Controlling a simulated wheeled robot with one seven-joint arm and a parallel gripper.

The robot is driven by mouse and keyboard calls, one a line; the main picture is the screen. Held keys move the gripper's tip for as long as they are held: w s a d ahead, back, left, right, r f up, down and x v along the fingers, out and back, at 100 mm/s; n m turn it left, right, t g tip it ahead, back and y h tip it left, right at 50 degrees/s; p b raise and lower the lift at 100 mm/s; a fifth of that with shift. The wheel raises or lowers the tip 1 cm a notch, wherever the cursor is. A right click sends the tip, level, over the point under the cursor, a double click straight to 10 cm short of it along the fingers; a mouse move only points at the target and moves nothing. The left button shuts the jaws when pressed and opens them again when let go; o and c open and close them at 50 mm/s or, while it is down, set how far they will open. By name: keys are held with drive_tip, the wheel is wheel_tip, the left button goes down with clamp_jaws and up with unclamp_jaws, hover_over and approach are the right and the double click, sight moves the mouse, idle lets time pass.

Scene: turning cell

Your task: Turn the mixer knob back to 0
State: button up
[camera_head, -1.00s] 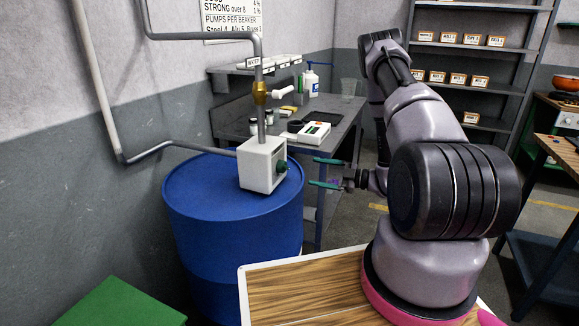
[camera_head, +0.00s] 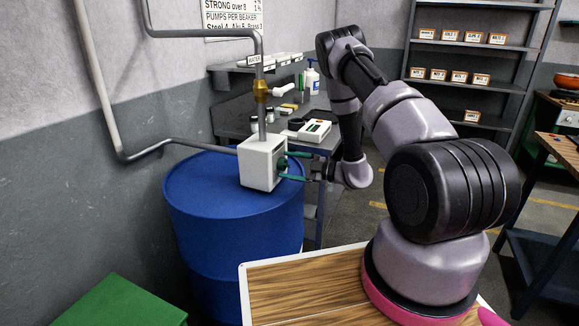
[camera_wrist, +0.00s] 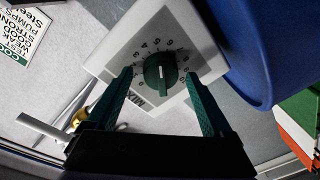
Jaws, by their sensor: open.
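The mixer is a white box (camera_head: 262,163) on a pipe above the blue drum, with a dark green knob (camera_head: 281,166) on its right face. In the wrist view the knob (camera_wrist: 160,73) sits in a ring of numbers. Its raised bar runs roughly up and down, with a pale mark on it; the upper end points near 5, but the exact reading is hard to tell. My gripper (camera_head: 296,166) is level with the knob. Its green fingers (camera_wrist: 160,84) are open, one on each side of the knob, with gaps between them and it.
The blue drum (camera_head: 230,215) stands below the mixer. A pipe with a brass valve (camera_head: 261,90) rises from the box. Behind is a grey bench (camera_head: 328,146) with a white device (camera_head: 314,131) and bottles. A green box top (camera_head: 120,305) is at lower left.

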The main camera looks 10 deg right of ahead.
clamp_jaws()
drive_tip(key=shift+n, duration=0.4)
drive_tip(key=n, duration=0.5)
drive_tip(key=shift+s+n+h, duration=0.1)
drive_tip(key=shift+n+h, duration=0.2)
drive_tip(key=n, duration=0.6)
drive_tip(key=shift+f+h, duration=0.1)
drive_tip(key=shift+h, duration=0.3)
drive_tip(key=n, duration=0.2)
drive_tip(key=n+t, duration=0.1)
drive_tip(key=n, duration=0.2)
drive_tip(key=shift+s+f+n+h, duration=0.1)
drive_tip(key=shift+n+h, duration=0.2)
drive_tip(key=n, duration=0.5)
drive_tip(key=shift+f, duration=0.1)
